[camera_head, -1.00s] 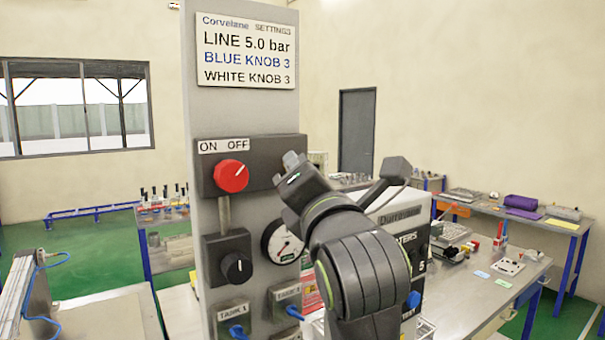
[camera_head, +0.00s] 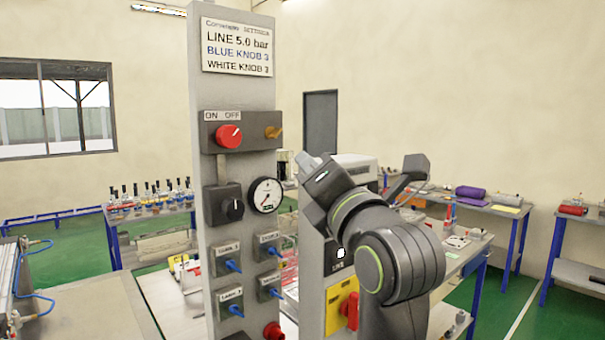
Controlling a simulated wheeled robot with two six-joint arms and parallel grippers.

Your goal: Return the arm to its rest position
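The panel carries a red knob (camera_head: 229,136), an orange knob (camera_head: 273,132), a black knob (camera_head: 234,210), a gauge (camera_head: 266,195) and several blue-levered valves. A yellow plate with a red handle (camera_head: 351,311) is beside my arm. Benches stand behind.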

